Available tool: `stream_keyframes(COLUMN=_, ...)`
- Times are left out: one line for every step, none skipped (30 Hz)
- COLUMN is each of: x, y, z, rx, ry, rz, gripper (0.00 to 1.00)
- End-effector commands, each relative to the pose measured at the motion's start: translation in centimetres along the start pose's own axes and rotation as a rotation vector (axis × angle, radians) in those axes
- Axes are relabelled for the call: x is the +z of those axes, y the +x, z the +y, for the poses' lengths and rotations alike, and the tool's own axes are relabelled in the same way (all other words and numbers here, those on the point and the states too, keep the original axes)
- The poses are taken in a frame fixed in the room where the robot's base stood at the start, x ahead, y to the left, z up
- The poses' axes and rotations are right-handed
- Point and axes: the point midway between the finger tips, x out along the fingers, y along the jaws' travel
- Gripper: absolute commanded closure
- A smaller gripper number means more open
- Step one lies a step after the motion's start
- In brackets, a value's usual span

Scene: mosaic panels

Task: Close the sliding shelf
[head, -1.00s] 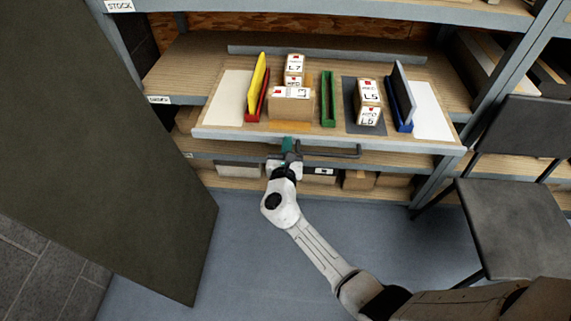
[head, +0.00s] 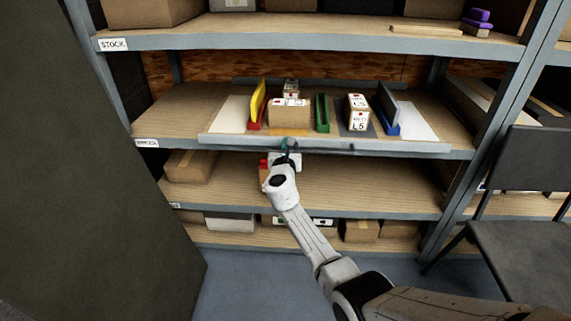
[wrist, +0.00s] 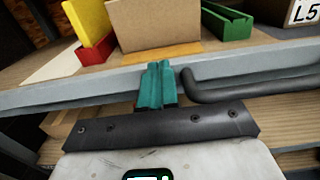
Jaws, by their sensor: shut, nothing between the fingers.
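The sliding shelf (head: 222,140) is a wooden board with a grey front edge, in the middle bay of the rack. In the head view its front lip still stands slightly forward of the rack's own beam. My gripper (head: 287,150) is shut and empty, at the shelf's front edge left of centre. In the wrist view its teal fingertips (wrist: 157,82) lie together against the grey front edge (wrist: 95,92), just left of the dark bar handle (wrist: 240,92). Whether they press on the edge cannot be told.
On the shelf stand a cardboard box (head: 289,113), labelled boxes (head: 358,112), and yellow, red, green and blue holders. A dark panel (head: 80,190) stands at left, a grey chair (head: 525,215) at right. Open floor lies below.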

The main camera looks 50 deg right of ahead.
Motion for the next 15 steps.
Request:
stream_keyframes(x=-0.4, y=0.7, z=0.0, rx=-0.001, ry=0.0, rz=-0.002, gripper=1.0)
stream_keyframes(x=-0.4, y=1.1, z=-0.1, rx=-0.002, ry=0.0, rz=-0.002, gripper=1.0)
stream_keyframes(x=-0.3, y=1.5, z=-0.1, rx=-0.002, ry=0.0, rz=-0.002, gripper=1.0)
stream_keyframes(x=-0.3, y=1.8, z=-0.1, rx=-0.002, ry=0.0, rz=-0.002, gripper=1.0)
stream_keyframes(x=-0.3, y=2.1, z=-0.1, rx=-0.002, ry=0.0, rz=-0.001, gripper=1.0)
stream_keyframes(x=-0.3, y=2.4, z=-0.1, rx=-0.001, ry=0.0, rz=-0.001, gripper=1.0)
stream_keyframes(x=-0.2, y=2.6, z=0.0, rx=-0.001, ry=0.0, rz=-0.001, gripper=1.0)
stream_keyframes(x=-0.2, y=2.8, z=0.0, rx=-0.001, ry=0.0, rz=-0.001, gripper=1.0)
stream_keyframes(x=-0.2, y=3.0, z=0.0, rx=0.0, ry=0.0, rz=-0.001, gripper=1.0)
stream_keyframes(x=-0.1, y=3.1, z=0.0, rx=0.0, ry=0.0, rz=-0.001, gripper=1.0)
stream_keyframes(x=-0.1, y=3.2, z=0.0, rx=0.0, ry=0.0, rz=0.0, gripper=1.0)
stream_keyframes(x=-0.1, y=3.4, z=0.0, rx=0.001, ry=0.0, rz=0.0, gripper=1.0)
stream_keyframes(x=0.0, y=3.5, z=0.0, rx=0.001, ry=0.0, rz=0.0, gripper=1.0)
stream_keyframes(x=0.0, y=3.5, z=0.1, rx=0.002, ry=0.0, rz=0.0, gripper=1.0)
stream_keyframes(x=0.0, y=3.6, z=0.1, rx=0.002, ry=0.0, rz=0.0, gripper=1.0)
